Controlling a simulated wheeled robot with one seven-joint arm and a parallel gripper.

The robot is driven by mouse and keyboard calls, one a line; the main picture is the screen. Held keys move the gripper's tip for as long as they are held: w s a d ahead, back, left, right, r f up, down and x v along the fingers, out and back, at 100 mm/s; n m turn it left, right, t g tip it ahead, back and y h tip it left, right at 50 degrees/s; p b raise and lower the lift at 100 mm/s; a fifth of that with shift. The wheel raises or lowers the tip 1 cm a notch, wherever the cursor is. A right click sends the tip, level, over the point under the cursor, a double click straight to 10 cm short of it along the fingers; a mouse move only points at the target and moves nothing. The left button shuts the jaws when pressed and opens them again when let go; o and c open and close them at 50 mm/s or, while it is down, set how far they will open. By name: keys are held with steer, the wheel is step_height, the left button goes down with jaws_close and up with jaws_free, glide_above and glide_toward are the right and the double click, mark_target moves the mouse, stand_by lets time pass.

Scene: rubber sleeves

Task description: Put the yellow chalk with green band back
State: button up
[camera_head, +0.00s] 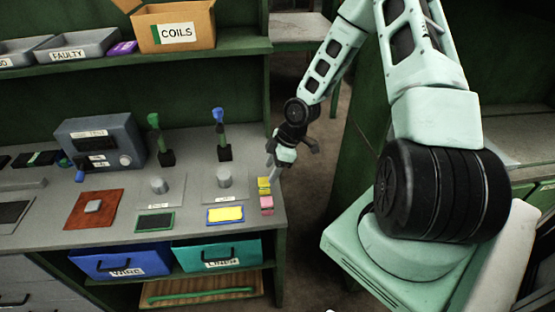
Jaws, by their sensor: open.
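A small yellow piece with a greenish band (264,186), which looks like the chalk, is at the right edge of the grey bench top. A pink piece (266,204) is right in front of it. My gripper (281,158) is open, just behind the yellow piece at the bench's right edge, and nothing shows between its fingers. The picture is too small to tell whether a fingertip touches the bench. No place clearly marked for the chalk can be made out.
On the bench (120,236) are a grey meter box (100,139), a green-topped lever (154,125), a blue-topped lever (220,125), metal cylinders, a red mat (75,215) and a yellow pad (225,214). A shelf (110,62) overhangs the back. Open floor lies right of the bench.

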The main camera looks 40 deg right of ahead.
steer(key=s+a+r+m+g+h, duration=0.1)
steer(key=s+a+r, duration=0.2)
steer(key=a+r, duration=0.4)
steer(key=s+a+r+g+h, duration=0.2)
steer(key=s+a+r, duration=0.2)
steer(key=a+r, duration=0.4)
steer(key=s+a+r+m, duration=0.1)
steer(key=s+a+r, duration=0.3)
steer(key=s+a, duration=0.2)
steer(key=s+a+r+m, duration=0.1)
steer(key=s+a+r, duration=0.4)
steer(key=s, duration=0.4)
steer(key=shift+s+a, duration=0.35)
steer(key=shift+a, duration=0.05)
steer(key=shift+r, duration=0.1)
step_height(320, 180, down, 3)
steer(key=b, duration=0.3)
